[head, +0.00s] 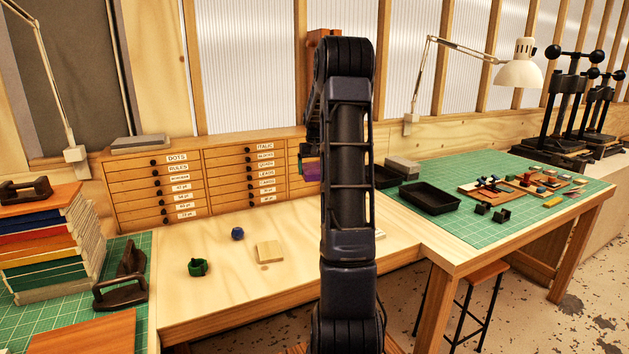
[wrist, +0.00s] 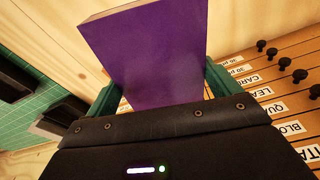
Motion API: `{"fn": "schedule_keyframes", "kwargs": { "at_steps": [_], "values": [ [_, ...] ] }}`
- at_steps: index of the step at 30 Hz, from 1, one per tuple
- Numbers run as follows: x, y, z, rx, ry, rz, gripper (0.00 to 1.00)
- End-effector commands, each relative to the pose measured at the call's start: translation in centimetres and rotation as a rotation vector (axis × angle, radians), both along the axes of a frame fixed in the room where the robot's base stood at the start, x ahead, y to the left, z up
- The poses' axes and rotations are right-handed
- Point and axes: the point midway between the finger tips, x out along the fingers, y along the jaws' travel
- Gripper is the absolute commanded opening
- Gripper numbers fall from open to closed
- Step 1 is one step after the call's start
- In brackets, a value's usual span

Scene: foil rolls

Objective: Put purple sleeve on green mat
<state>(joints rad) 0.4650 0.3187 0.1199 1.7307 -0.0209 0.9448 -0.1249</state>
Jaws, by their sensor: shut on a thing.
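The purple sleeve (wrist: 150,45) fills the upper middle of the wrist view as a flat-sided purple piece with a pale edge. My gripper (wrist: 160,92) is shut on it, with a green fingertip on each side. In the head view a small part of the sleeve (head: 312,170) shows in front of the drawer cabinet, beside my arm, which hides most of the gripper. A green mat (head: 480,230) covers the right-hand table; it also shows in the wrist view (wrist: 18,115) at left. Another green mat (head: 130,318) lies at the left.
The wooden drawer cabinet (head: 155,183) stands at the back. A green ring-like piece (head: 198,267), a blue piece (head: 237,233) and a wooden block (head: 269,251) lie on the bench. A black tray (head: 430,198) and several small blocks occupy the right mat; its front is clear.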

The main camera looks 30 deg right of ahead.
Motion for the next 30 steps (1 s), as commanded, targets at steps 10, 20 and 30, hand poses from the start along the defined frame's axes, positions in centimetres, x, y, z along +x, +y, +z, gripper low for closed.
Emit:
{"fn": "schedule_keyframes", "kwargs": {
  "at_steps": [10,20,30],
  "values": [
    [-0.1,-0.6,1.1,0.001,0.001,-0.012,0.65],
    [-2.5,-11.2,1.2,0.009,0.002,-0.234,0.65],
    [-8.3,-24.9,1.4,0.017,0.002,-0.539,0.65]
  ]
}}
